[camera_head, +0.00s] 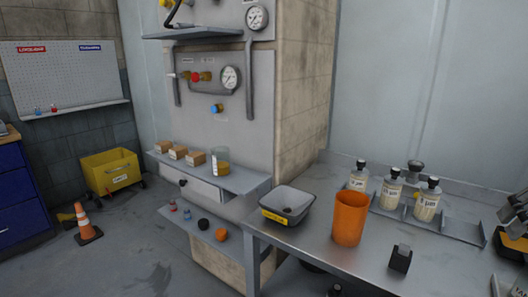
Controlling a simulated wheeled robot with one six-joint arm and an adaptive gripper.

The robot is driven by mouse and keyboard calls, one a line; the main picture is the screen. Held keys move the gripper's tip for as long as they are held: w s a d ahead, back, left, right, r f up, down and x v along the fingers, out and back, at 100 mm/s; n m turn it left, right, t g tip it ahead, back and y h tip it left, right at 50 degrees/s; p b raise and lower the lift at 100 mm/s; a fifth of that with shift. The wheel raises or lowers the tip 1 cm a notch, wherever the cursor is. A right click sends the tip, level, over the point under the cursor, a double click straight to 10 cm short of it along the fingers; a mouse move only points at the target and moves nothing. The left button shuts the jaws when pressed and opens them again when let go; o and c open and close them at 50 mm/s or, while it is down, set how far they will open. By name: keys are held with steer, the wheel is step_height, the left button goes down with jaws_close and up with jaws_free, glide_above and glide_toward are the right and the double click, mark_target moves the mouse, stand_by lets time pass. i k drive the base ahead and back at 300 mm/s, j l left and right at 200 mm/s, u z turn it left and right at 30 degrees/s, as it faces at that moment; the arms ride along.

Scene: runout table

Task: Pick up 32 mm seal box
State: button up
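Three small tan cardboard boxes stand in a row on the upper shelf of the wall panel: a left box (163,146), a middle box (178,152) and a right box (195,159). Each has a pale label, too small to read, so I cannot tell which is the 32 mm seal box. My gripper (515,212) shows only in part at the right edge, above the steel table and far from the boxes. Its fingers are cut off, and I cannot tell whether it is open or shut.
A glass beaker (220,162) stands just right of the boxes. The steel table (315,240) carries a grey tub (287,204), an orange cup (350,218) and bottles (391,188). A cone (86,225) and a yellow bin (110,172) stand on the floor.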

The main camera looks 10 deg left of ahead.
mark_target(178, 153)
steer(key=u, duration=1.25)
steer(key=i+j+u, duration=0.15)
steer(key=i+u, duration=0.45)
steer(key=i+j, duration=0.1)
steer(key=i, duration=0.4)
steer(key=i+j+z, duration=0.15)
steer(key=i, duration=0.4)
steer(key=i+j+z, duration=0.15)
steer(key=i+z, duration=0.3)
steer(key=i+j+z, duration=0.2)
steer(key=z, duration=0.3)
steer(key=i+j+z, duration=0.45)
steer(key=k+l, duration=0.05)
steer(key=k, duration=0.05)
